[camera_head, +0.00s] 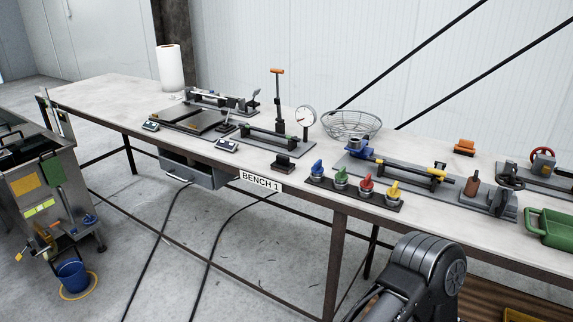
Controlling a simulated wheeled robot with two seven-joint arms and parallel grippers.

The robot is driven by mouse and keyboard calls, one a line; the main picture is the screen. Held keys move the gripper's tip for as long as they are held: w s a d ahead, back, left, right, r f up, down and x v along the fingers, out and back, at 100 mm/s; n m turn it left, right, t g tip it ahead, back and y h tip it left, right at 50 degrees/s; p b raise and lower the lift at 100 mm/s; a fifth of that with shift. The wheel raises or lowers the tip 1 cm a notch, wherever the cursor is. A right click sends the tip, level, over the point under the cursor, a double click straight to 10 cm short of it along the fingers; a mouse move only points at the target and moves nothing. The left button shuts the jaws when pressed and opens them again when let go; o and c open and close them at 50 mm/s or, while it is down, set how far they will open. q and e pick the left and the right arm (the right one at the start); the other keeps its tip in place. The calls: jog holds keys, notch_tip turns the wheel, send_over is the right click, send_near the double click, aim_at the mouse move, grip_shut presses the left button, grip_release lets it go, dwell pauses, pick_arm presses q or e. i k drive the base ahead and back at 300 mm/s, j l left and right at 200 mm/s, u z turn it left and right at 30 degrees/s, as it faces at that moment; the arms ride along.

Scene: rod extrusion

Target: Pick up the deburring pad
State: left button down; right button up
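I cannot tell for sure which thing is the deburring pad. An orange block (465,147) on a darker base sits near the back edge of the bench, at the right. A small dark block (283,163) with a raised top sits at the bench's front edge, above the BENCH 1 label. A reddish-brown upright piece (472,187) stands by the right-hand fixture. Neither of my grippers shows. Only a dark, rounded link of one of my arms comes in at the bottom right, in front of the bench.
A paper roll (170,68) stands far left.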

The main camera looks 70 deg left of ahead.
aim_at(282, 164)
jog(key=u, duration=2.3)
